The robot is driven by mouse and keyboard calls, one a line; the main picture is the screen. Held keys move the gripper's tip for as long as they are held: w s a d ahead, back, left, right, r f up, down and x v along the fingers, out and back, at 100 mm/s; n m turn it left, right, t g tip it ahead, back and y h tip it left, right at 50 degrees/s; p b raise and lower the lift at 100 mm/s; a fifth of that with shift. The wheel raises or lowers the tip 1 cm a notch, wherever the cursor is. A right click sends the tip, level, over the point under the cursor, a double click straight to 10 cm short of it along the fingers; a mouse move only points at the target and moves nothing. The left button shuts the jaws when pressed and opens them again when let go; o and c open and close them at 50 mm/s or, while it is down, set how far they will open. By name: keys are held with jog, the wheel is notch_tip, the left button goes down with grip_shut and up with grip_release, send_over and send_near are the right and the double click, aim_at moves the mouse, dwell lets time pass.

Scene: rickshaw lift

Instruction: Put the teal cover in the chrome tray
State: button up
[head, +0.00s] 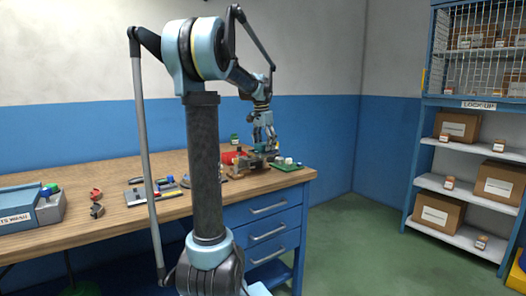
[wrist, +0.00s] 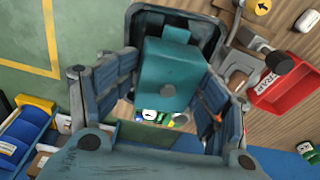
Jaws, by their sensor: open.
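The teal cover (wrist: 172,76) is a boxy piece with a small tab at its top end, in the middle of the wrist view. It lies between the two spread fingers of my gripper (wrist: 168,84), which is open. I cannot tell whether either finger touches it. Behind and around its upper end is a dark grey metallic tray (wrist: 137,22) with rounded corners, which looks like the chrome tray. The cover overlaps this tray in the picture, and its depth inside is unclear. In the head view my gripper (head: 264,143) is low over the bench's right end; the cover is too small to make out there.
A red scrap bin (wrist: 285,88) and a grey clamp-like tool (wrist: 255,45) stand close right of my gripper. In the head view, a green board (head: 288,167) lies near the bench's (head: 110,178) right edge. Several small parts lie further left. Shelves (head: 462,185) stand far right.

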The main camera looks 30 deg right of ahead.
dwell(0.3)
jog(key=s+a+f+n, duration=0.2)
jog(key=a, duration=0.6)
jog(key=s+a+f+n, duration=0.2)
jog(key=s+a+n, duration=0.1)
jog(key=a, duration=0.5)
jog(key=s+a+f+n+t, duration=0.1)
jog(key=s+a+f+n, duration=0.2)
jog(key=a, duration=0.6)
jog(key=s+a+f+n+t+y, duration=0.1)
jog(key=s+a+f+n, duration=0.7)
jog(key=s+a+f, duration=0.6)
notch_tip(320, 180, down, 3)
jog(key=shift+s+a+r, duration=0.1)
jog(key=shift+s+a, duration=0.1)
jog(key=shift+s, duration=0.35)
